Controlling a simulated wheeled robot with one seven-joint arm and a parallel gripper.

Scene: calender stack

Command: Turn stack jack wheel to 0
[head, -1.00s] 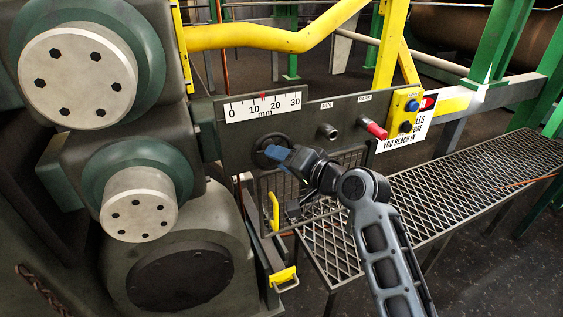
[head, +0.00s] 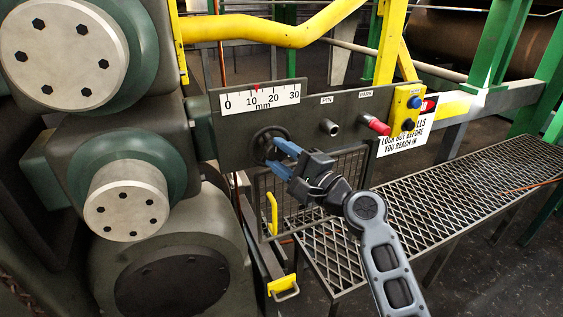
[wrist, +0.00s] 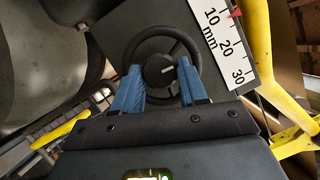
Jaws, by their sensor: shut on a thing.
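The stack jack wheel (head: 262,138) is a dark spoked handwheel on the grey panel (head: 232,150). In the wrist view, the wheel (wrist: 192,46) surrounds a dark hub with a white mark. My gripper (head: 275,150) reaches it from the lower right; its two blue fingers lie either side of the hub, over the wheel's lower part, and are shut on the wheel. Their exact contact is partly hidden. The white scale (head: 283,92) above reads 0 to 30 mm. Its red pointer (head: 257,86) stands a little past 10; the pointer (wrist: 235,14) also shows in the wrist view.
Right of the wheel are a pin stub (head: 329,127), a red knob (head: 375,125) and a yellow button box (head: 407,108). Large rolls (head: 65,55) stand at the left. A mesh guard (head: 345,175) and a grated walkway (head: 430,200) lie below and to the right.

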